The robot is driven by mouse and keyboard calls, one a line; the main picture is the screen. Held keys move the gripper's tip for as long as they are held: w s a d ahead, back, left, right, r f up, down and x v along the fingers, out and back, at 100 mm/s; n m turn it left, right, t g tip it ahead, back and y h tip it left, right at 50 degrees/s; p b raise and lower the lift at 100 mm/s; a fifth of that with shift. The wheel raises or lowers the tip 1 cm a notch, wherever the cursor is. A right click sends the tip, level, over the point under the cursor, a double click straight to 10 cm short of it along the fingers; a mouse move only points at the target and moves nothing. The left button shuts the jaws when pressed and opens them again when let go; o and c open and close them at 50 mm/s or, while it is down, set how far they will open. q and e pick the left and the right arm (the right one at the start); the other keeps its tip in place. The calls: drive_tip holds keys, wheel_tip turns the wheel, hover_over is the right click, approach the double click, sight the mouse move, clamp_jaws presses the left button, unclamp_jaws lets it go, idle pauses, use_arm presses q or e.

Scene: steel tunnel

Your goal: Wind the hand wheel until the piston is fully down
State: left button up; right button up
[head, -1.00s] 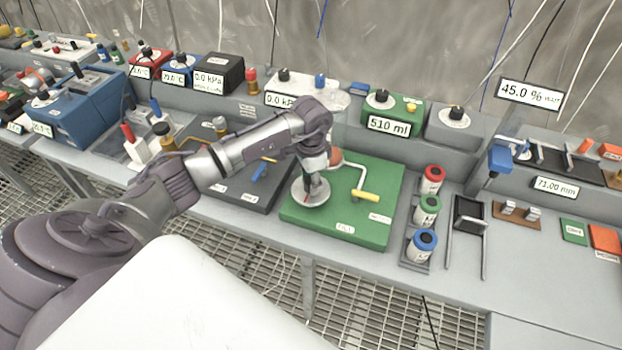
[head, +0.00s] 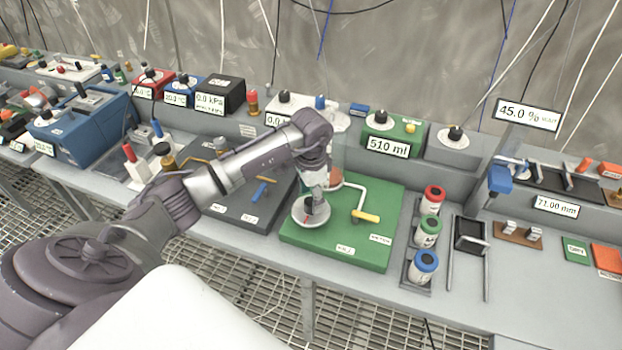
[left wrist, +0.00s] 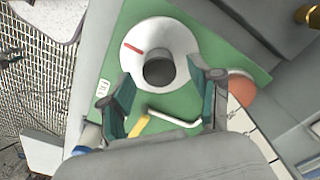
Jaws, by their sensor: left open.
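The hand wheel (head: 300,213) is a pale grey disc with a dark round hub, low over a green board (head: 350,250). In the left wrist view the wheel (left wrist: 180,38) shows a red mark near its left rim. My left gripper (head: 317,197) is above the wheel, pointing down. In the left wrist view my left gripper (left wrist: 162,97) is open, its fingers apart on either side below the hub, holding nothing. A display (head: 388,147) behind the board reads 510 ml. I cannot make out the piston clearly; my arm covers part of that area. My right gripper is not in view.
A white bent crank with a yellow handle (head: 366,216) stands on the board beside the wheel. Red, green and blue-topped canisters (head: 424,262) stand right of it. A dark panel (head: 235,207) lies left. The bench's front edge is close.

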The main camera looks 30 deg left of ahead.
sight(311, 201)
use_arm(q)
wheel_tip(311, 201, up, 10)
drive_tip(key=shift+f, duration=0.15)
idle(0.5)
